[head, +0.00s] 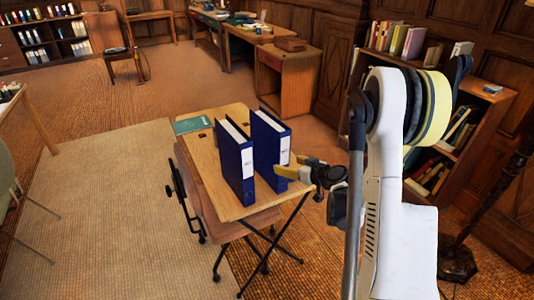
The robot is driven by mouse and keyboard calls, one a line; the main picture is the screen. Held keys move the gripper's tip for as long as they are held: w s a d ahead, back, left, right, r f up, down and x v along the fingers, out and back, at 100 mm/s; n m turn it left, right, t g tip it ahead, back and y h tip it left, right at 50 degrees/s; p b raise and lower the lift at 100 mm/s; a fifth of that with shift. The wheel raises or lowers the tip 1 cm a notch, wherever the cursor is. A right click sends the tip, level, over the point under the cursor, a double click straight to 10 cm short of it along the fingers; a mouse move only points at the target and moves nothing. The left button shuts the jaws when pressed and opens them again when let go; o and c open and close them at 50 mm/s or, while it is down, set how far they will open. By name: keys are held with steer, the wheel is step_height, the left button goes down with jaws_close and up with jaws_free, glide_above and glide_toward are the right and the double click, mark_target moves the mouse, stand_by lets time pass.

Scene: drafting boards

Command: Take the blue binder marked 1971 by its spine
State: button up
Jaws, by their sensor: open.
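Two blue binders stand upright side by side on a small wooden desk (228,207) in the head view, with white spine labels facing me. The print on the labels is too small to read, so I cannot tell which is marked 1971. The left binder (233,165) stands clear of my gripper. The right binder (268,140) has my gripper (287,171) at the lower right part of its spine. My gripper is open, and a yellow finger overlaps the binder's edge in the picture. I cannot tell whether it touches.
A green book (193,125) lies at the desk's back left. The rug (110,200) left of the desk is mostly clear.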

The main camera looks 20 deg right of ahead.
mark_target(269, 151)
steer(key=shift+w+d+f, duration=0.15)
steer(key=shift+d+f, duration=0.1)
steer(key=shift+f, duration=0.15)
steer(key=b+x, duration=0.4)
steer(key=x, duration=0.5)
steer(key=shift+w+d+f, duration=0.15)
steer(key=shift+w+f, duration=0.1)
steer(key=shift+f, duration=0.05)
steer(key=shift+w, duration=0.45)
steer(key=c, duration=1.5)
